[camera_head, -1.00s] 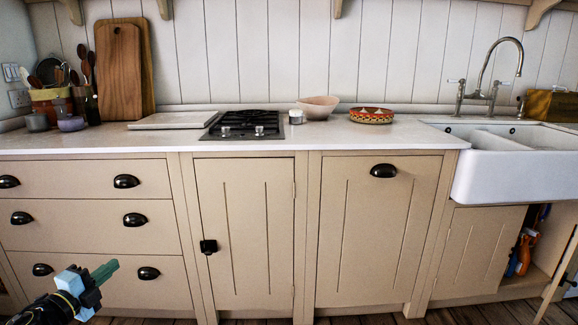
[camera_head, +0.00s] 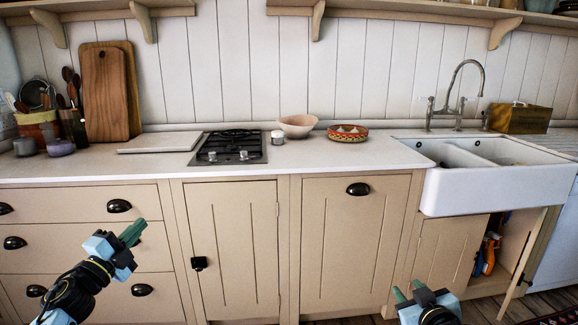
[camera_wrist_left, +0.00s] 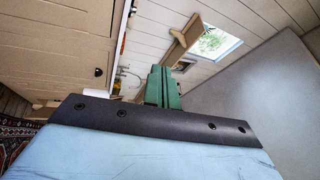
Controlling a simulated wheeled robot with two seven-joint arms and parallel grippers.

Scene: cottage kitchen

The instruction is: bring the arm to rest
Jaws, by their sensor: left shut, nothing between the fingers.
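My left gripper (camera_head: 132,232) is in front of the drawers at the lower left of the head view, pointing up and to the right. Its green fingers are shut with nothing between them. They also show together in the left wrist view (camera_wrist_left: 162,88), against the room's wall and a window. My right gripper (camera_head: 408,291) shows at the bottom of the head view, in front of the cupboards. Its two green fingertips stand apart with a gap between them, and nothing shows in the gap. Both grippers are clear of the counter.
The counter (camera_head: 90,168) holds a hob (camera_head: 228,147), a pink bowl (camera_head: 297,126), a patterned dish (camera_head: 347,133) and cutting boards (camera_head: 107,92). A white sink (camera_head: 490,190) is at the right. Below it a cupboard door (camera_head: 530,262) stands open, with bottles inside (camera_head: 488,256).

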